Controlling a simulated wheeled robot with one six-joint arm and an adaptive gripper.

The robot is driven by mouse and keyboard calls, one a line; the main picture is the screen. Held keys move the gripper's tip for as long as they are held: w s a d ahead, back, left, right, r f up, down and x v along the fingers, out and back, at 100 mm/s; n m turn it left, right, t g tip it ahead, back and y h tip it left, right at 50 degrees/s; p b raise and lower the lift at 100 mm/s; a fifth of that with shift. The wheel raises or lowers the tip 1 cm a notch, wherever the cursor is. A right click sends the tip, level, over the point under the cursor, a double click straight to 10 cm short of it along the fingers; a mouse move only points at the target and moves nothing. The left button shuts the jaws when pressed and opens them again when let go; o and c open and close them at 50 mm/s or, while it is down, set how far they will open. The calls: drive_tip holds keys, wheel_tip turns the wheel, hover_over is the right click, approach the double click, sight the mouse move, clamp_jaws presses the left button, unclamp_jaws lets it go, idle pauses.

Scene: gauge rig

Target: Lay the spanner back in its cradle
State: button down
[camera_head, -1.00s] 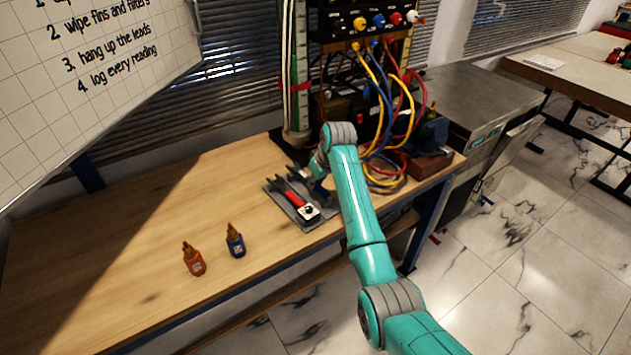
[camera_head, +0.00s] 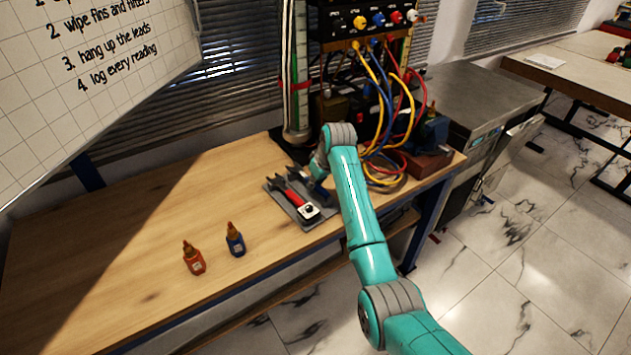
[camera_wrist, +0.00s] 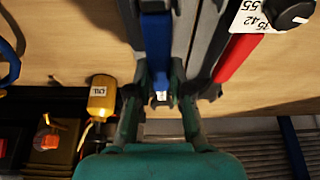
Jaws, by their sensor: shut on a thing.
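A spanner with a blue handle (camera_wrist: 155,45) is between the fingers of my gripper (camera_wrist: 160,80) in the wrist view. The gripper is shut on it. In the head view my gripper (camera_head: 314,176) is low over the right side of a grey cradle (camera_head: 279,203) on the bench, and the blue handle (camera_head: 321,192) shows just below it. I cannot tell whether the spanner touches the cradle. My wrist hides part of the spanner.
A gauge rig with hanging coloured leads (camera_head: 385,110) and a brown block (camera_head: 428,163) stand behind and to the right. An orange bottle (camera_head: 194,260) and a blue bottle (camera_head: 235,241) stand at the front left. The bench's left side is clear.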

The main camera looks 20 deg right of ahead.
drive_tip(key=shift+f, duration=0.45)
idle(0.3)
drive_tip(key=c, duration=1)
unclamp_jaws()
drive_tip(key=v, duration=1.2)
